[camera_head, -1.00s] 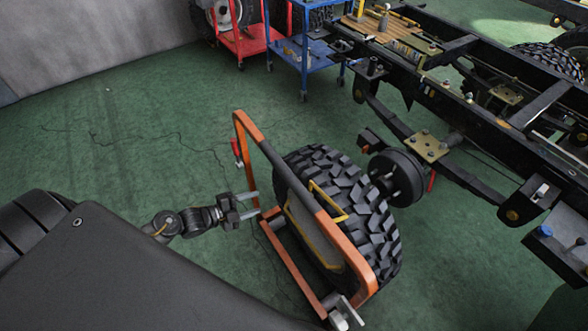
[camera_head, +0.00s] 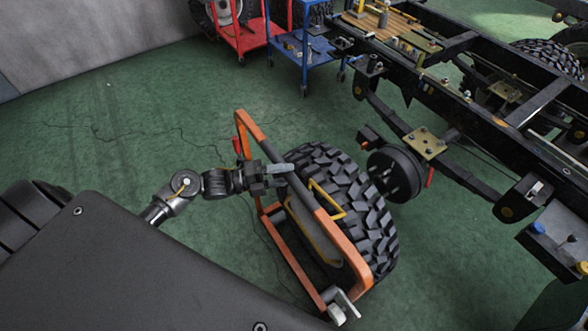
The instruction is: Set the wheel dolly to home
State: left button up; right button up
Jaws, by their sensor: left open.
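The wheel dolly is an orange tube frame (camera_head: 345,245) with a dark grip section on its upper bar and a small grey caster at the near end. It stands on the green floor and carries a large black knobbly tyre (camera_head: 372,215) beside a yellow bracket (camera_head: 328,199). My left gripper (camera_head: 282,169) is open at the dark grip section of the upper bar, its fingers overlapping the bar in the picture. I cannot tell whether they touch it. My right gripper is not in view.
The black chassis frame (camera_head: 540,103) with a bare wheel hub (camera_head: 396,174) stands just right of the tyre. Red cart (camera_head: 243,40) and blue cart (camera_head: 305,48) stand at the back. The green floor (camera_head: 110,135) to the left is clear up to the grey wall.

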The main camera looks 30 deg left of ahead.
pick_arm(q)
jog(key=shift+p+x, duration=0.3)
jog(key=shift+x, duration=1.25)
grip_shut()
